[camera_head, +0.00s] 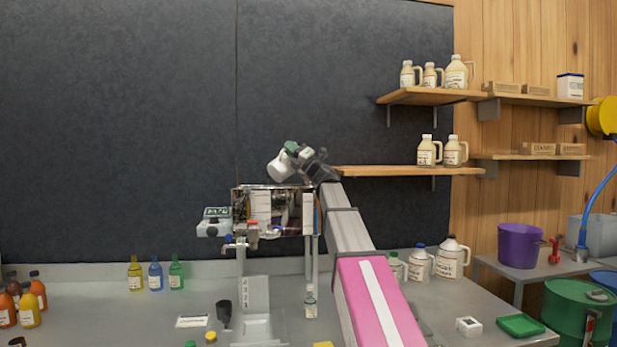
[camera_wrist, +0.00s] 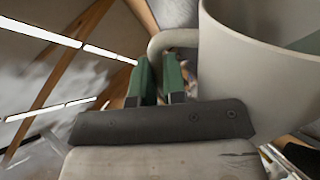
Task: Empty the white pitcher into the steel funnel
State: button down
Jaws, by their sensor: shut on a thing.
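The white pitcher (camera_head: 280,166) is up in the air above the left part of the boxy apparatus, and it looks tilted. In the wrist view the pitcher (camera_wrist: 262,85) fills the right side, with its handle running to the left. My gripper (camera_head: 293,149) has green fingers; in the wrist view the gripper (camera_wrist: 158,78) is shut on the pitcher's handle. A greyish patch shows inside the pitcher's mouth, but I cannot tell whether it is liquid. I cannot make out the steel funnel in either view.
The apparatus (camera_head: 262,212) stands on posts over the grey bench (camera_head: 110,318). Small colored bottles (camera_head: 155,276) stand at the back left. Jugs (camera_head: 453,257) stand right of my arm. A wooden shelf (camera_head: 385,171) lies right of my gripper. A dark wall panel is behind.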

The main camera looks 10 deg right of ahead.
jog(key=shift+d+m, duration=0.15)
jog(key=shift+m, duration=0.25)
dwell(0.3)
jog(key=shift+w+d+r+m+t+h, duration=0.25)
jog(key=shift+r+m+t+h, duration=0.15)
jog(key=shift+m+t, duration=0.4)
jog(key=shift+w+d+r+m+t+h, duration=0.1)
jog(key=shift+d+r+m+t+h, duration=0.2)
jog(key=shift+m+t, duration=0.5)
dwell(0.8)
jog(key=shift+w+d+r+m+t+h+p, duration=0.3)
jog(key=shift+d+m+t+h, duration=0.3)
jog(key=shift+m, duration=0.35)
jog(key=shift+w+d+r+m+t+h+p, duration=0.15)
jog(key=shift+w+d+r+m+t+h, duration=0.2)
jog(key=shift+m+t+h, duration=0.45)
dwell(0.7)
jog(key=shift+w+d+r+m+t+h+p, duration=0.15)
jog(key=shift+d+m+t+h, duration=0.3)
jog(key=shift+m, duration=0.45)
jog(key=shift+w+d+r+m+t+h+p, duration=0.15)
jog(key=shift+r+m+t+h, duration=0.15)
jog(key=shift+m+h, duration=0.5)
jog(key=shift+w+d+r+m+t+h, duration=0.15)
jog(key=shift+d+m+t+h, duration=0.25)
jog(key=shift+m, duration=0.55)
